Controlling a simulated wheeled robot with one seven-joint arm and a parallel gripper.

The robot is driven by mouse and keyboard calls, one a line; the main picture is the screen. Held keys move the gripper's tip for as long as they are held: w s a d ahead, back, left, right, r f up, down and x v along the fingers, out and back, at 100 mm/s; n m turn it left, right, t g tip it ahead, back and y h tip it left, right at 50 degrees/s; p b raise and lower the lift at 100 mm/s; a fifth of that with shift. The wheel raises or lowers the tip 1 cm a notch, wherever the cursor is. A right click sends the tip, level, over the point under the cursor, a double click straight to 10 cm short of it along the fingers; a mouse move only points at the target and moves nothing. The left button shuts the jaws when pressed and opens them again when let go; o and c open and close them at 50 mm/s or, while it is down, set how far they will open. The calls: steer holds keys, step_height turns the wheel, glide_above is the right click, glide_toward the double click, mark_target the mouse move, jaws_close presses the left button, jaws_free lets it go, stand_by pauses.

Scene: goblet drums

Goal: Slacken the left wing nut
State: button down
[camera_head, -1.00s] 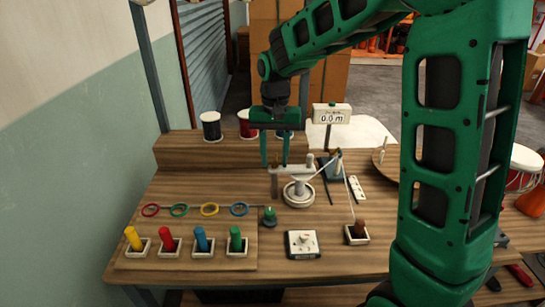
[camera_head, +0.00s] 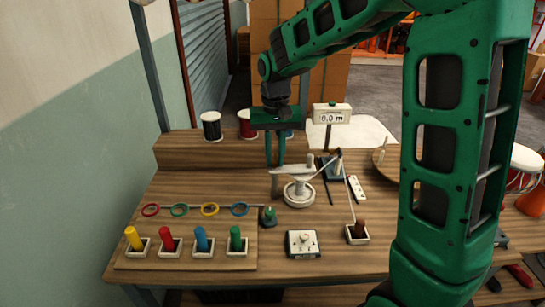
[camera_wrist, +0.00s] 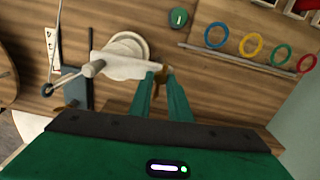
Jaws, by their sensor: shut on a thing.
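My gripper (camera_head: 275,164) points down at the left end of the pale crossbar (camera_head: 290,170) above a round white base (camera_head: 299,193). Its green fingers are close together. In the wrist view the fingertips (camera_wrist: 161,73) are shut on a small brassy piece (camera_wrist: 159,87), which appears to be the left wing nut. The fingers mostly hide it, so its exact shape and turn cannot be told. The crossbar (camera_wrist: 125,67) runs from the fingertips to a pale upright post (camera_wrist: 94,68) at its other end.
A green knob (camera_head: 268,214) and a row of coloured rings (camera_head: 210,209) lie in front and to the left. Coloured pegs (camera_head: 201,238) stand in trays at the front. A taut cord (camera_head: 350,190) runs right of the base.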

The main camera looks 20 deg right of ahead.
steer(key=c, duration=1.6)
jaws_free()
steer(key=shift+c, duration=0.2)
step_height(320, 180, up, 11)
steer(key=shift+f, duration=0.15)
steer(key=s+d+f+m, duration=0.1)
steer(key=s+d+f, duration=0.2)
steer(key=s, duration=0.7)
steer(key=s+d+f+m, duration=0.1)
steer(key=s+d+f, duration=0.2)
steer(key=s+d, duration=0.5)
steer(key=s+d+f+m, duration=0.1)
steer(key=s+d+f, duration=0.2)
steer(key=s, duration=1)
steer(key=d, duration=0.3)
steer(key=shift+s+f+m, duration=0.2)
steer(key=shift+m, duration=0.1)
